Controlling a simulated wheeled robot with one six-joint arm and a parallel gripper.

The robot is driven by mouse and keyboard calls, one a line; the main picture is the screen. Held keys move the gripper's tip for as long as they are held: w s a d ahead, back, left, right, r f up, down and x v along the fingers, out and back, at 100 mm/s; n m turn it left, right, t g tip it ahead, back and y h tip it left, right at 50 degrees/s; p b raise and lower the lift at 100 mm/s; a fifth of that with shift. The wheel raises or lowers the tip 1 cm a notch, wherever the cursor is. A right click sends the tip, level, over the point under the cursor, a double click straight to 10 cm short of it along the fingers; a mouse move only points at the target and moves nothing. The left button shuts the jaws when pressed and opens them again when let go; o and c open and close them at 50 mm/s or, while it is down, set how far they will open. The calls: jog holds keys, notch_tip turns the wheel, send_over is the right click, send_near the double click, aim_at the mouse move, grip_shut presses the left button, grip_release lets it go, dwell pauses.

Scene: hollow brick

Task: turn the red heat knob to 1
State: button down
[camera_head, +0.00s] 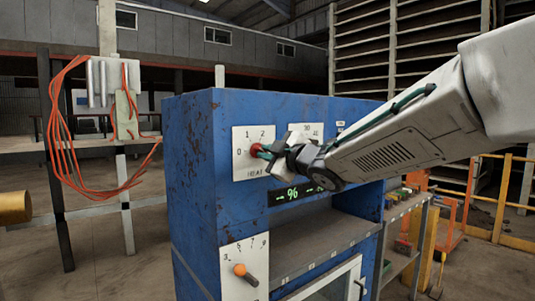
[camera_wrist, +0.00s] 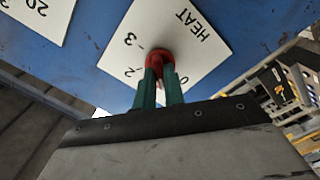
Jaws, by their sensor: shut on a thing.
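The red heat knob (camera_head: 255,149) sits on a white HEAT plate (camera_head: 240,141) on the front of the blue cabinet. In the head view 0, 1 and 2 show on the plate, and my gripper covers its right part. In the wrist view the red knob (camera_wrist: 158,56) is between the green fingertips of my gripper (camera_wrist: 159,72), which are shut on it. HEAT, 3, 2 and 0 show there; the 1 is hidden behind the fingers. The knob's pointer is hidden, so I cannot tell its setting.
The blue cabinet (camera_head: 190,165) has a green display (camera_head: 292,193) below the plate. An orange-tipped lever (camera_head: 240,270) is on a lower plate. A second dial plate (camera_head: 300,128) is partly behind my arm. Shelving with tools (camera_head: 405,215) stands at the right.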

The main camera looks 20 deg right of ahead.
jog(key=shift+m, duration=2.2)
jog(key=c, duration=1.5)
grip_release()
jog(key=v, duration=0.8)
jog(key=shift+w, duration=0.1)
